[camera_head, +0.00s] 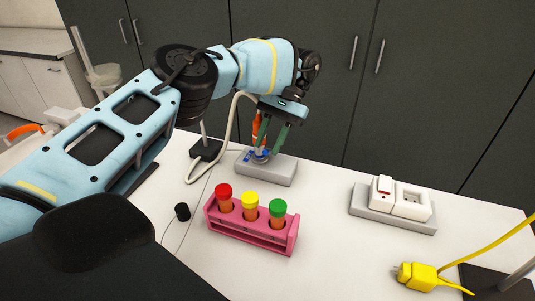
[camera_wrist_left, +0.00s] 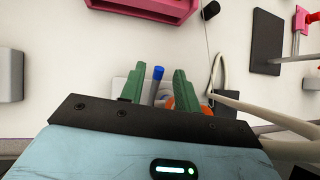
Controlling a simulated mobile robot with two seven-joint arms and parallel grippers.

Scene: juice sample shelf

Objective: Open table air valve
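The table air valve is a grey block (camera_head: 266,168) on the white table, with a blue handle (camera_head: 250,156) low on it and an orange part (camera_head: 260,128) rising above it. The orange part (camera_wrist_left: 170,103) is mostly hidden behind the gripper. My right gripper is not in view.
A pink rack (camera_head: 247,236) with red, yellow and green capped tubes stands in front of the valve. A white switch-and-socket unit (camera_head: 404,197) is at the right, near a yellow plug (camera_head: 418,276). A pale hose (camera_head: 224,140) loops left of the valve. Dark cabinets (camera_head: 440,90) stand behind.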

